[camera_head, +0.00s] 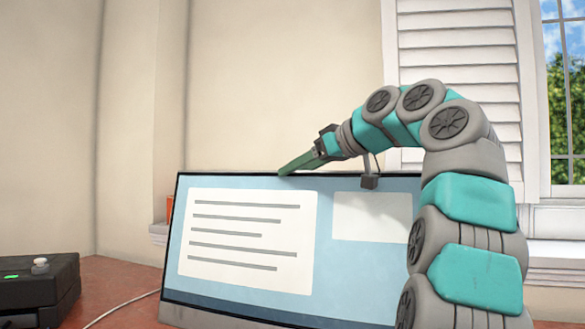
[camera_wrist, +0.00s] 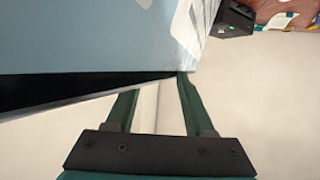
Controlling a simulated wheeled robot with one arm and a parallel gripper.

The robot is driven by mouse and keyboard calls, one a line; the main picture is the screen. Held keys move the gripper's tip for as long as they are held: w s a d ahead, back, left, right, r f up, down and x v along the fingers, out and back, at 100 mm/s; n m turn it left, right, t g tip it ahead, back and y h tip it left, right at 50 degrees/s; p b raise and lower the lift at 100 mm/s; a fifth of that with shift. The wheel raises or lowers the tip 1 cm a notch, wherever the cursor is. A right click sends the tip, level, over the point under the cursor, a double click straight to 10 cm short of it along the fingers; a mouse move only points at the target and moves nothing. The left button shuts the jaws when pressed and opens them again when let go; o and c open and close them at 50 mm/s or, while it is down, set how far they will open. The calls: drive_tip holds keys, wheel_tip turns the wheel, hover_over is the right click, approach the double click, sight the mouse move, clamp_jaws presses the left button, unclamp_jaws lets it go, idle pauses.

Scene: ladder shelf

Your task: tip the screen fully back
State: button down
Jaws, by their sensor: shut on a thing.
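The screen (camera_head: 325,265) is a wide monitor with a light blue display, white panels and a thin dark frame. It stands on the red-brown desk in the head view, its face leaning somewhat back. My gripper (camera_head: 287,170) reaches from the right to its top edge, near the middle. Its green fingers are shut on that edge. In the wrist view, the screen (camera_wrist: 90,40) fills the upper left and its dark edge runs to my gripper (camera_wrist: 158,86). One fingertip is partly hidden by the screen. The screen's back and hinge are hidden.
A black box (camera_head: 38,288) with a white knob and green light sits at the left, also in the wrist view (camera_wrist: 232,20). A pale cable (camera_head: 120,308) runs along the desk. A wall and shutters (camera_head: 455,85) stand behind. Small items (camera_wrist: 290,18) lie at the wrist view's upper right.

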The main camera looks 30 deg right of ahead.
drive_tip(key=shift+d+f, duration=0.2)
drive_tip(key=shift+f, duration=0.25)
drive_tip(key=shift+c, duration=2.4)
unclamp_jaws()
drive_tip(key=shift+w+d, duration=0.1)
drive_tip(key=shift+o, duration=1.1)
drive_tip(key=shift+r, duration=0.15)
drive_tip(key=shift+s+r, duration=0.2)
drive_tip(key=shift+s, duration=0.25)
drive_tip(key=s+d, duration=0.3)
drive_tip(key=s, duration=0.8)
drive_tip(key=shift+s+d, duration=0.4)
drive_tip(key=shift+c, duration=0.3)
